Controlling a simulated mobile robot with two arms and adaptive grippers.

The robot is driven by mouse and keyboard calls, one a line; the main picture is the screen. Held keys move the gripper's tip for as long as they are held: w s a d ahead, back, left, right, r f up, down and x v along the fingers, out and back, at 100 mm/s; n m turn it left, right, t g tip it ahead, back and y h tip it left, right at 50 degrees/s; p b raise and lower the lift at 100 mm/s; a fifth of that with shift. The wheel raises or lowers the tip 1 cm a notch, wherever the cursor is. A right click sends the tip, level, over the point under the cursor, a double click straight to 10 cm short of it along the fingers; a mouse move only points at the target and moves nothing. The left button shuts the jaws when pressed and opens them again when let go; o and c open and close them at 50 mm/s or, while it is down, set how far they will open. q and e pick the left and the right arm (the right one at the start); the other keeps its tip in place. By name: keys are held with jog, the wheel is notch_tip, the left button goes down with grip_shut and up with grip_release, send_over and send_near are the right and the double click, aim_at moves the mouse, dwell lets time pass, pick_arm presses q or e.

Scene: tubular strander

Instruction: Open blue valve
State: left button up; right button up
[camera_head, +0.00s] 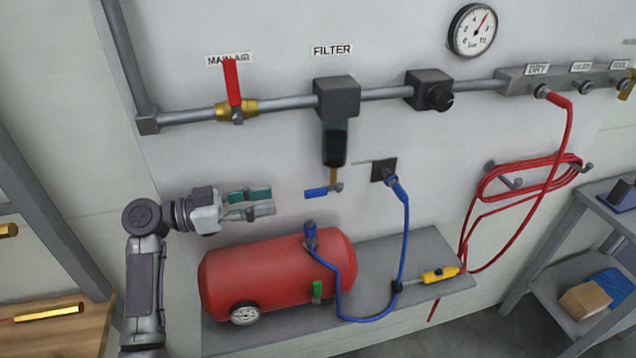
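The blue valve handle (317,193) sits at the lower end of a brass drain under the filter (337,98), on the wall. The handle lies roughly level and points left from its small valve body. My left gripper (268,202) is to the left of the blue handle, at about the same height in the picture, with a clear gap between them. Its two fingers are apart, with nothing seen between them. My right gripper is not in view.
A red tank (275,272) stands on a grey shelf (430,250) below the valve. A blue hose (404,240) runs from a wall socket (383,170) to the tank. A red-handled valve (232,84) is on the pipe at upper left. A coiled red hose (525,178) hangs at right.

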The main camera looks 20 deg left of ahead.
aim_at(316, 189)
pick_arm(q)
jog(key=x, duration=0.2)
jog(key=p+x, duration=0.1)
jog(key=x, duration=0.1)
jog(key=p+x, duration=0.1)
jog(key=x, duration=0.1)
jog(key=shift+s+d+r, duration=0.1)
jog(key=shift+r, duration=0.3)
jog(key=x, duration=0.1)
jog(key=p+x, duration=0.1)
jog(key=x, duration=0.1)
jog(key=p+x, duration=0.1)
jog(key=shift+w+d+f, duration=0.1)
jog(key=shift+w+f, duration=0.15)
jog(key=shift+f, duration=0.05)
jog(key=shift+w+d, duration=0.1)
jog(key=shift+d, duration=0.05)
jog(key=shift+w+f, duration=0.1)
jog(key=c, duration=0.4)
grip_shut()
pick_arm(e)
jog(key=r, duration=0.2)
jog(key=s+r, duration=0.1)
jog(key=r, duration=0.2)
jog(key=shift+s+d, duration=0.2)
